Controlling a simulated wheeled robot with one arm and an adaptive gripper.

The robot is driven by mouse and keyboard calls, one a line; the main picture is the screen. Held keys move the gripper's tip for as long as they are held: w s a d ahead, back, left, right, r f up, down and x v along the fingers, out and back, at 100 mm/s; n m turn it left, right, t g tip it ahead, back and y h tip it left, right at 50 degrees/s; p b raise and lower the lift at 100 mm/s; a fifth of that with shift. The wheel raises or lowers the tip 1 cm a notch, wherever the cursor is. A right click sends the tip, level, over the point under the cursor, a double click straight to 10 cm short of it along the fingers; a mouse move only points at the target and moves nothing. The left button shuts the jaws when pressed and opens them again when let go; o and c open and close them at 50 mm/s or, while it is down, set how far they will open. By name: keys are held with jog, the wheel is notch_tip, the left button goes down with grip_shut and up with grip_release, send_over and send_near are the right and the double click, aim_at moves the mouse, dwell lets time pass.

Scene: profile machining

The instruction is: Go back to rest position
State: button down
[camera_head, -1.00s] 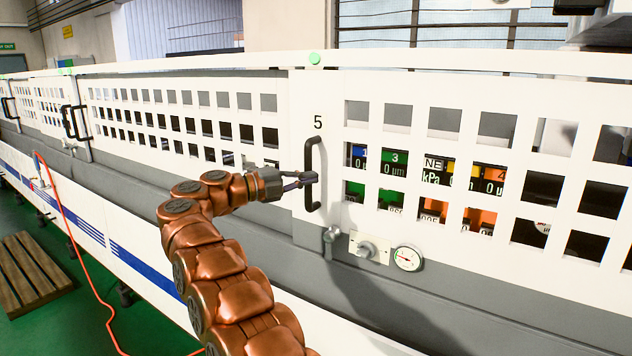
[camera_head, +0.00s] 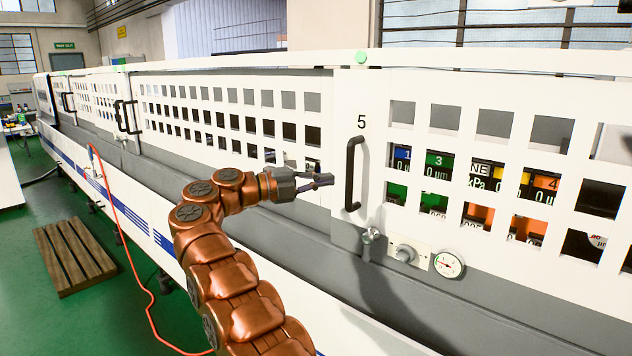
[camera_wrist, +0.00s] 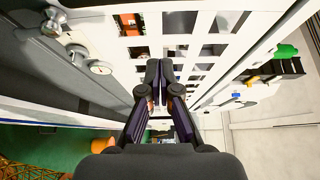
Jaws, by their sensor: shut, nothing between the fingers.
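My gripper (camera_head: 326,181) is at the end of my copper-coloured arm, in front of the long white machine. It is shut and empty, with its fingertips pointing right, a little left of the black door handle (camera_head: 353,174) beside the number 5. A small gap shows between the fingertips and the handle. In the wrist view the two dark fingers (camera_wrist: 159,70) meet at their tips with nothing between them.
The white perforated guard panel (camera_head: 420,90) runs along the machine close to my arm. A knob (camera_head: 404,254) and a gauge (camera_head: 448,264) sit below it. A wooden pallet (camera_head: 74,256) and a red hose (camera_head: 130,265) lie on the green floor at left.

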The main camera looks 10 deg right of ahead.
jog(key=w+a+r+n+t+y, duration=0.25)
jog(key=w+r+n+t, duration=0.25)
jog(key=r+n+t, duration=0.4)
jog(key=w+a+r+n+t+y, duration=0.1)
jog(key=w+r+n+t+y, duration=0.4)
jog(key=r+t, duration=0.45)
jog(key=s+a+f+n+g+y, duration=0.4)
jog(key=s+a+f+n+y, duration=0.3)
jog(key=n+y, duration=0.8)
jog(key=s+d+f+n+g, duration=0.1)
jog(key=s+f+n+g, duration=0.5)
jog(key=s+f, duration=1.1)
jog(key=s+d+f+g+h, duration=0.1)
jog(key=s+d+f+g, duration=0.3)
jog(key=s, duration=0.8)
jog(key=s+d+f+g+h, duration=0.2)
jog(key=s+d+f+g, duration=0.3)
jog(key=s+f, duration=0.4)
jog(key=s+d+f+m+g+h, duration=0.1)
jog(key=s+d+f+g, duration=0.3)
jog(key=s, duration=1.3)
notch_tip(320, 180, down, 2)
jog(key=shift+d+f+h, duration=0.15)
jog(key=shift+d+h, duration=0.2)
jog(key=shift+d, duration=0.25)
